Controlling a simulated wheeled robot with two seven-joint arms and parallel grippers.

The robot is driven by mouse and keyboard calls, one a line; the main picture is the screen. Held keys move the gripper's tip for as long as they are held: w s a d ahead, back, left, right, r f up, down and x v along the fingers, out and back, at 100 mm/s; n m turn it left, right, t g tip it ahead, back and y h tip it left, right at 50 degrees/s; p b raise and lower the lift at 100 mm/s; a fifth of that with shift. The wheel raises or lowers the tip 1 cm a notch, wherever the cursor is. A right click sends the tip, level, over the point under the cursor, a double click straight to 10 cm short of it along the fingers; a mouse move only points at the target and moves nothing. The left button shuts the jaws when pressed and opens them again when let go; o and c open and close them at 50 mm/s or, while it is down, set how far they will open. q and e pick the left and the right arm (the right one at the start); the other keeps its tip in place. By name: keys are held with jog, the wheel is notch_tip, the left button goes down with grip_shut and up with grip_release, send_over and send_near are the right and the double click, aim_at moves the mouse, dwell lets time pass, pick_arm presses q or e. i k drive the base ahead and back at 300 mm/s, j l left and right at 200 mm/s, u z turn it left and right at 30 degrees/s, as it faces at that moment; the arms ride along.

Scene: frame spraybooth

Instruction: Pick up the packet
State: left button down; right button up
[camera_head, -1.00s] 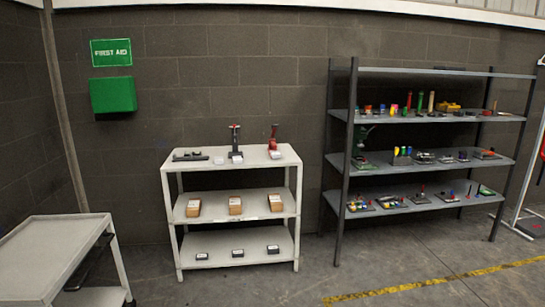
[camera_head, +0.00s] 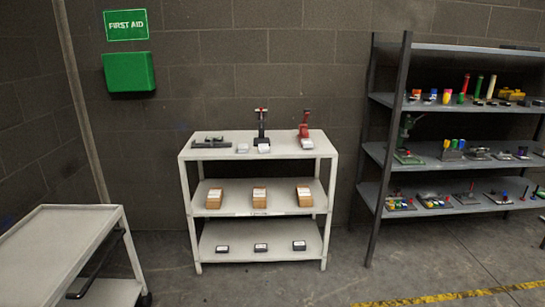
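I cannot tell which item is the packet. On the top of the white shelf unit (camera_head: 214,150) lie small white packet-like items: one at the left (camera_head: 242,148), one in the middle (camera_head: 264,149) and one at the right (camera_head: 307,143). Three brown boxes with pale tops, left (camera_head: 214,199), middle (camera_head: 260,197) and right (camera_head: 304,197), stand on its middle shelf. Three small dark items with white tops, left (camera_head: 222,249), middle (camera_head: 261,247) and right (camera_head: 299,245), sit on its bottom shelf. Neither of my grippers is in view.
A dark tool (camera_head: 211,143), a black stand (camera_head: 262,128) and a red tool (camera_head: 304,125) are on the white unit's top. A grey cart (camera_head: 60,245) stands at left, a loaded metal rack (camera_head: 403,120) at right. The floor (camera_head: 240,285) before the white unit is clear.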

aim_at(307, 143)
jog(key=i, duration=2.65)
jog(key=i+u, duration=0.1)
jog(key=i, duration=0.45)
jog(key=i+l+u, duration=0.15)
jog(key=i, duration=0.4)
